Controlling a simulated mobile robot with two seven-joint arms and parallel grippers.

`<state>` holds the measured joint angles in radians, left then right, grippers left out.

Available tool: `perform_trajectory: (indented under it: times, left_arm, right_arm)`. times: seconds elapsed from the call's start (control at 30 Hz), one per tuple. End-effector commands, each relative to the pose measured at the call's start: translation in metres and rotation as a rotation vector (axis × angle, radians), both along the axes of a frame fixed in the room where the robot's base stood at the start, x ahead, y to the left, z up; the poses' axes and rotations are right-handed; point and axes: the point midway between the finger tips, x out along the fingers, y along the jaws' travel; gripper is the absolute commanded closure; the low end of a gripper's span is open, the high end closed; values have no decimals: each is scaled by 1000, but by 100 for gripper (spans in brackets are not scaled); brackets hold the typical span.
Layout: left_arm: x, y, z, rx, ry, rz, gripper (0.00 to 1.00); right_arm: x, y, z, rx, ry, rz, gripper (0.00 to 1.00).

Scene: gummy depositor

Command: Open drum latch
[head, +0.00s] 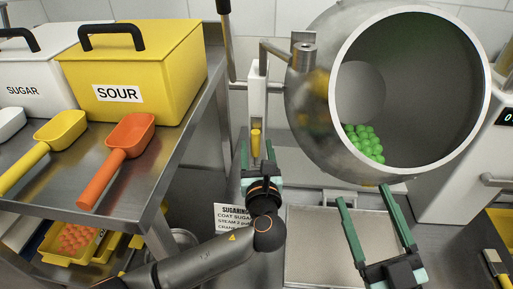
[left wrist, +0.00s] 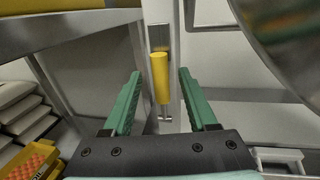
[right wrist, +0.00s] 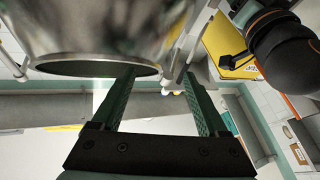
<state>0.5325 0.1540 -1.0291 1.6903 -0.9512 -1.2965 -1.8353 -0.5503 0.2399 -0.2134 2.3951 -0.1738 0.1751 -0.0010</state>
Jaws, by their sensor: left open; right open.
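The drum (head: 310,105) is a large steel bowl with a wide white-rimmed mouth, and green gummies (head: 364,143) lie inside it. The yellow latch handle (head: 256,143) sits on the white post left of the drum; it also shows in the left wrist view (left wrist: 160,78). My left gripper (head: 257,150) is open, with its fingers on either side of the yellow handle and a gap to each side. My right gripper (head: 364,195) is open and empty below the drum's mouth. In the right wrist view the drum's rim (right wrist: 95,58) is close to the right fingers.
A steel shelf (head: 165,185) at the left holds a yellow SOUR bin (head: 150,75), a white SUGAR bin (head: 30,75) and scoops. A flat tray (head: 325,245) lies below the drum. A sugaring sign (head: 233,217) is beside my left arm. A white machine (head: 460,170) stands at the right.

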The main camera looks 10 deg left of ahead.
Motion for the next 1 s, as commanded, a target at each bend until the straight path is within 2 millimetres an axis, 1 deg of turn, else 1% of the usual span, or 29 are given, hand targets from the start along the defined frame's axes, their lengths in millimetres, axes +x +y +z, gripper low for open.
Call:
perform_trajectory:
  times: [0.1,0.2,0.5,1.0]
  left_arm:
    - [9,2,0,0,-2,1,42]
    - [12,2,0,-1,0,0,42]
    - [13,2,1,-2,0,0,42]
    - [13,3,0,-1,0,0,98]
  right_arm:
    - [-5,1,11,-1,-55,9,23]
    - [-7,2,17,-2,-77,14,23]
    - [-8,2,19,-2,-86,15,23]
    - [-8,2,18,-1,-85,15,23]
